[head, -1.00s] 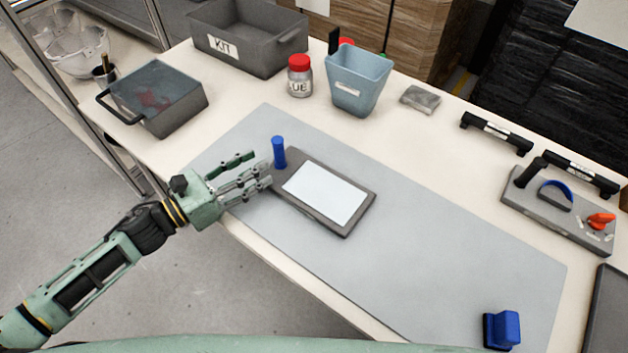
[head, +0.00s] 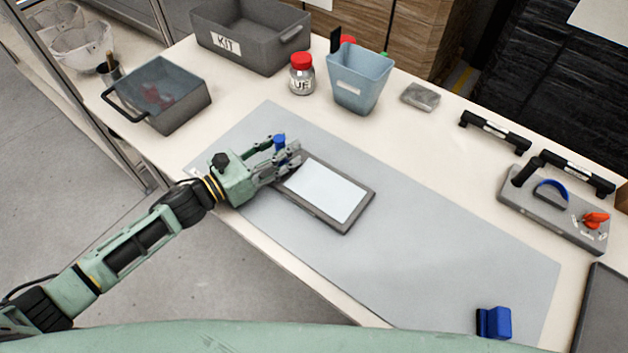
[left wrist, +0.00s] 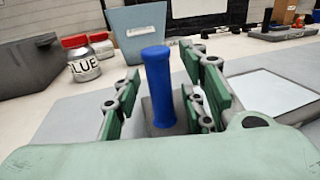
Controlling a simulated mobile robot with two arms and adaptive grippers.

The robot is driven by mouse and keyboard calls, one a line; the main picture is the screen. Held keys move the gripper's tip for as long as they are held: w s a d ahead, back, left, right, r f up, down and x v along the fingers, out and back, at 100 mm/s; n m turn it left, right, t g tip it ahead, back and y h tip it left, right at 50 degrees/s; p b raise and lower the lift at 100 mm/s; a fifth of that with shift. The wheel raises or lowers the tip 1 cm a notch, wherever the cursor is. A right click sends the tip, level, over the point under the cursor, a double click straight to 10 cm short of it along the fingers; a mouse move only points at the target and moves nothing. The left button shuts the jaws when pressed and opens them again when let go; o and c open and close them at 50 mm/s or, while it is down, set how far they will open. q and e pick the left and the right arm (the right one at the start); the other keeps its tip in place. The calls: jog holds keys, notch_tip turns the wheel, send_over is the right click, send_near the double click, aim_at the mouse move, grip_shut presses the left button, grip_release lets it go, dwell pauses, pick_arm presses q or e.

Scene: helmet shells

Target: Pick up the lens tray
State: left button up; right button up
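The lens tray (head: 356,210) is a flat dark grey tray with a white panel and an upright blue post (head: 280,140) at its left end. It lies on the grey mat (head: 440,245). My left gripper (head: 283,154) is at the post, its fingers open on both sides of it. In the left wrist view the blue post (left wrist: 158,85) stands between the fingers (left wrist: 162,108), with a gap showing on the left side. The post's foot is partly hidden. My right gripper is not in view.
Behind the mat stand a grey KIT bin (head: 287,58), a red-lidded jar (head: 302,80) and a blue-grey bin (head: 358,82). A handled grey box (head: 180,105) is at left. A blue block (head: 494,322) sits at the mat's near right. The mat right of the tray is clear.

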pick_arm(q)
grip_shut()
dwell(0.7)
